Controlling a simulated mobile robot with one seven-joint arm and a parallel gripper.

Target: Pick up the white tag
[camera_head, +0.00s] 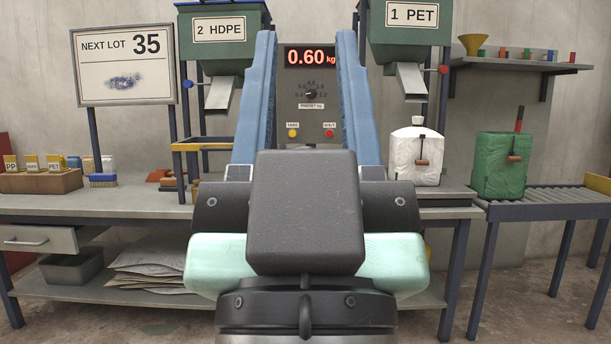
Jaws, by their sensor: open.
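My gripper (306,42) fills the middle of the view, seen from behind. Its two long blue fingers stand wide apart with nothing between them. The weight display shows through the gap behind them. I cannot make out a separate white tag. It may be hidden behind my gripper and wrist. Small yellow-and-white cards marked PP (11,163), a middle one hard to read (32,163), and PET (54,163) stand in a wooden holder at the left, well away from my gripper.
A workbench (130,205) runs across behind my arm. Two hoppers, HDPE (222,52) and PET (410,35), flank the fingers. A blue brush (103,181) lies at the left.

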